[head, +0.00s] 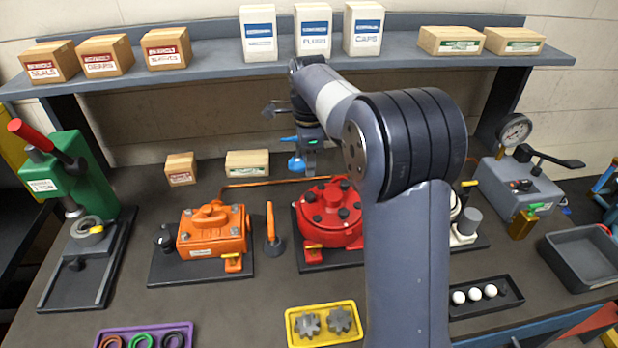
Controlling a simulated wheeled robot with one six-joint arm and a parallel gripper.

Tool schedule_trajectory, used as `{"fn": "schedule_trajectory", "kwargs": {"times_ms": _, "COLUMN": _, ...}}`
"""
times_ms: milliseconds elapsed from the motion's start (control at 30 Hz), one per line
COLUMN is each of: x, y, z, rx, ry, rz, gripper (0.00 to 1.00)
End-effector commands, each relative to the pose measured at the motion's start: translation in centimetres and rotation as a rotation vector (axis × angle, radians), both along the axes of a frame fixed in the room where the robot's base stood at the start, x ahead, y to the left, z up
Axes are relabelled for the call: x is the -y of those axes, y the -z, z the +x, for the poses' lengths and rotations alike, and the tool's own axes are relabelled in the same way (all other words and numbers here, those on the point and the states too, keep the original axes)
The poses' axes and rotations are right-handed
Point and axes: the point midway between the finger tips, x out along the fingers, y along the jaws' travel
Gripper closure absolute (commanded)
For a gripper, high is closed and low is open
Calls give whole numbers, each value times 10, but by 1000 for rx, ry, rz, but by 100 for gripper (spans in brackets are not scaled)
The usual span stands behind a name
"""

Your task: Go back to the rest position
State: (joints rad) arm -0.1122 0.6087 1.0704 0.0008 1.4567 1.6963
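My gripper (300,165) shows in the head view above the back of the workbench, in front of the wall below the shelf. It hangs from my arm, which rises at the right of centre and reaches back to the left. I see nothing clearly held. A white motor (462,235) is mostly hidden behind my arm.
A shelf (200,62) with several boxes spans the back. A green press (75,170) stands left, a grey gauge unit (520,185) right. Trays in yellow (325,341), purple (104,338), black (512,301) and grey (590,258) line the front and right. Bench centre-left front is clear.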

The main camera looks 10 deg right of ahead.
Motion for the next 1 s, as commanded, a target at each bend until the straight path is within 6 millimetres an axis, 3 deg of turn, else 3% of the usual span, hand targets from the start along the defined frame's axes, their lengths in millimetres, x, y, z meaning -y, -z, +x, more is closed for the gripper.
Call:
{"fn": "schedule_trajectory", "kwargs": {"times_ms": 200, "x": 0, "y": -20, "z": 0, "rx": 0, "ry": 0, "rz": 0, "gripper": 66}}
{"fn": "schedule_trajectory", "kwargs": {"times_ms": 567, "x": 0, "y": -22, "z": 0, "rx": -1, "ry": 0, "rz": 0, "gripper": 66}}
{"fn": "schedule_trajectory", "kwargs": {"times_ms": 767, "x": 0, "y": -6, "z": 0, "rx": -4, "ry": 0, "rz": -1, "gripper": 66}}
{"fn": "schedule_trajectory", "kwargs": {"times_ms": 1000, "x": 1, "y": 38, "z": -1, "rx": -9, "ry": 0, "rz": -2, "gripper": 66}}
